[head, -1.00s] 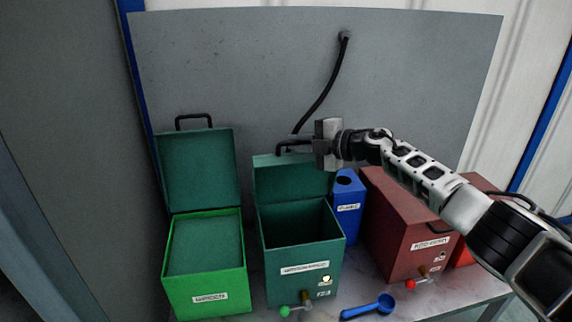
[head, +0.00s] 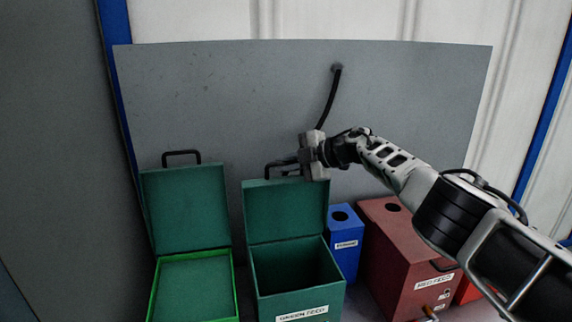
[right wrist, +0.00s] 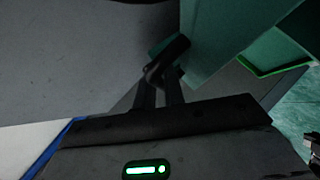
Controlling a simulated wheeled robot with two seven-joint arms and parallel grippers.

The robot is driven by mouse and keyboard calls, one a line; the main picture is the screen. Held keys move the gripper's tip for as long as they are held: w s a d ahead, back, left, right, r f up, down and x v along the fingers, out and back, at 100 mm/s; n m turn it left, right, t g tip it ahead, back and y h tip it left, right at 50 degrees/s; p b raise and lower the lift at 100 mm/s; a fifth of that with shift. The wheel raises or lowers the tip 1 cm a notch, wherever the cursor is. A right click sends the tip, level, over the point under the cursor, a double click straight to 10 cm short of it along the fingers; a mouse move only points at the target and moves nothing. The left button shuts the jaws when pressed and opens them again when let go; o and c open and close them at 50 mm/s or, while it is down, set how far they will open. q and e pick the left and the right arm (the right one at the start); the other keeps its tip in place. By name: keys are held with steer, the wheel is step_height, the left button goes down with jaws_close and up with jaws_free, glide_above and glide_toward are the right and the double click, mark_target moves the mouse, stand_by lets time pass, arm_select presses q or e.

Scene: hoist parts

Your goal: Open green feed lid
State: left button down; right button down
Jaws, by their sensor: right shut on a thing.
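The green feed box (head: 300,308) stands in the middle, with a label on its front and a dark interior. Its dark green lid (head: 285,212) is raised and stands up at the back of the box. My right gripper (head: 292,165) is shut on the lid's black handle (head: 270,167) at the lid's top edge. In the right wrist view the fingers (right wrist: 160,85) close on the dark handle (right wrist: 172,58) next to the green lid (right wrist: 225,40). My left gripper is not in view.
A bright green box (head: 152,305) with its lid (head: 187,208) raised stands to the left. A blue container (head: 345,245) and a red feed box (head: 405,262) stand to the right. A grey panel (head: 225,100) with a black hose (head: 328,98) rises behind.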

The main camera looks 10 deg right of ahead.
steer(key=c, duration=1.5)
jaws_free()
steer(key=shift+f, duration=0.1)
